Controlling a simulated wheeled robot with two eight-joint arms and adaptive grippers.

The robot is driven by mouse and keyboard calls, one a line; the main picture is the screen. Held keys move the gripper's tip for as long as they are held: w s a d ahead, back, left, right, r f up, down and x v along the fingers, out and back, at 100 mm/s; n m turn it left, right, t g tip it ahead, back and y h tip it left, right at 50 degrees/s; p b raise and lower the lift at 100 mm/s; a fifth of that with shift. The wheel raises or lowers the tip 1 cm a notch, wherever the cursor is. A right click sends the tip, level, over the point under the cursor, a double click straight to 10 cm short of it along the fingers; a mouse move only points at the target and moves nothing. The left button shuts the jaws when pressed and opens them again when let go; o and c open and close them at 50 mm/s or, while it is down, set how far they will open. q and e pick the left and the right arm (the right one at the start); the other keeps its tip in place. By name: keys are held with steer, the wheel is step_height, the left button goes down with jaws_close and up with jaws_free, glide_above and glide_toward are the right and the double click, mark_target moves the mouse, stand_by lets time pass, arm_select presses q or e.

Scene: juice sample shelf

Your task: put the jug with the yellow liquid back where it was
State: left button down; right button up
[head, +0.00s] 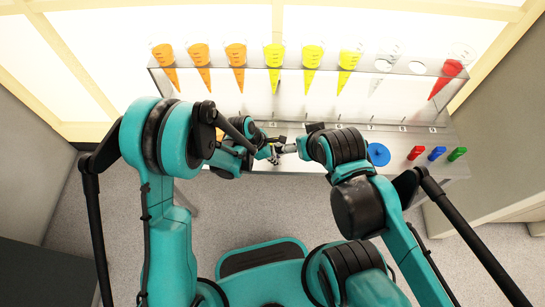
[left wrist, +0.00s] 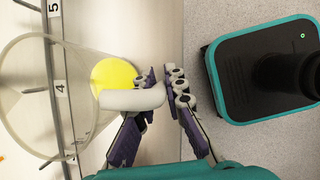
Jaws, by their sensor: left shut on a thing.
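The jug with the yellow liquid (left wrist: 55,95) is a clear, wide vessel in the left wrist view, with yellow (left wrist: 118,77) showing at its far end. Its pale handle (left wrist: 133,100) lies between the fingers of my left gripper (left wrist: 160,95), which is shut on it. The jug is beside the shelf edge with number labels 4 (left wrist: 61,88) and 5 (left wrist: 54,8). In the head view my left gripper (head: 272,153) is near the shelf's front, and the jug is mostly hidden by my arms. My right gripper (head: 290,148) is close to it, its fingers unclear.
A rack (head: 215,107) holds orange, yellow, clear and red cones along its top. On the lower shelf at the right are a blue disc (head: 378,154) and red (head: 415,153), blue (head: 437,153) and green (head: 457,154) pieces. My two arms are close together at the front.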

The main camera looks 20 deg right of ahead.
arm_select(q)
steer(key=shift+s+d+r, duration=0.1)
steer(key=shift+s+d, duration=0.05)
steer(key=shift+d, duration=0.05)
steer(key=c, duration=1.6)
jaws_free()
steer(key=shift+a+f, duration=0.15)
steer(key=shift+f, duration=0.05)
